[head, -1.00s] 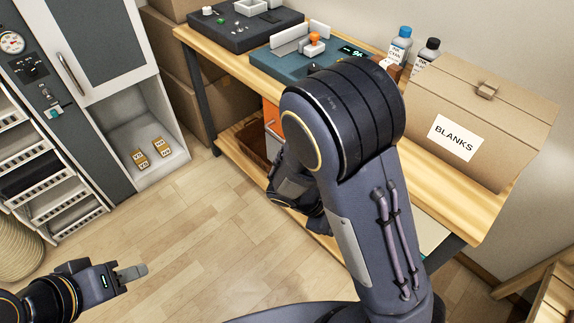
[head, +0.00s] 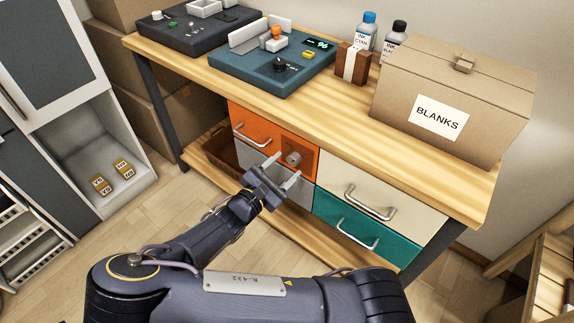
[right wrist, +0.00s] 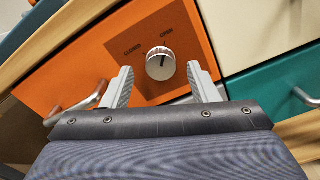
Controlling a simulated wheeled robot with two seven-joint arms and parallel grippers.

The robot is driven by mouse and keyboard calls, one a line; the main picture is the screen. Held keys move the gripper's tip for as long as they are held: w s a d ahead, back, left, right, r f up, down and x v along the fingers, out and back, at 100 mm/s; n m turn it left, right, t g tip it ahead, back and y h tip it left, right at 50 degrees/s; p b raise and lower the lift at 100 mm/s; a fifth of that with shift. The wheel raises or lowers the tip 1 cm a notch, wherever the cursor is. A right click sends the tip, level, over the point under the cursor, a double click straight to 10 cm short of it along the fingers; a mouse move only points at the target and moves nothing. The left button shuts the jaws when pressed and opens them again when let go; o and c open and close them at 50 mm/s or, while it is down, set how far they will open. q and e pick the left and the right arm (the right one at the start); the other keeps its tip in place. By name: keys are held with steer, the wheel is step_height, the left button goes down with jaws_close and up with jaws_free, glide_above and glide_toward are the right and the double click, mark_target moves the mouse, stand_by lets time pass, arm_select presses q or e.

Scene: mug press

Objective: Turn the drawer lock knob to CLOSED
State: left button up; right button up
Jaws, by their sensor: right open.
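The drawer lock knob (head: 293,158) is a small round silver dial on a brown-orange plate at the right end of the orange drawer (head: 258,134). In the right wrist view the knob (right wrist: 160,63) shows a dark pointer line, with the words CLOSED to its upper left and OPEN to its upper right. The line runs near upright; I cannot tell which word it marks. My right gripper (head: 286,174) is open and empty, just in front of and below the knob. Its fingers (right wrist: 162,87) stand on either side of the knob, apart from it. My left gripper is not in view.
A grey drawer (head: 280,180) lies under the orange one, with cream (head: 375,198) and teal (head: 360,237) drawers to the right. Their handles stick out. A BLANKS box (head: 450,105), ink bottles and a press (head: 275,60) stand on the wooden bench top (head: 340,105).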

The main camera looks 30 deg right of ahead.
steer(key=shift+x, duration=1)
steer(key=shift+c, duration=0.4)
steer(key=c, duration=0.9)
steer(key=shift+r+n+p, duration=0.15)
steer(key=shift+n+p, duration=0.15)
steer(key=shift+p, duration=0.25)
steer(key=n+p, duration=0.6)
steer(key=p, duration=0.1)
steer(key=n+p, duration=0.3)
steer(key=n, duration=0.2)
steer(key=shift+f+n+p, duration=0.2)
steer(key=shift+n+p, duration=0.6)
steer(key=shift+n, duration=1.3)
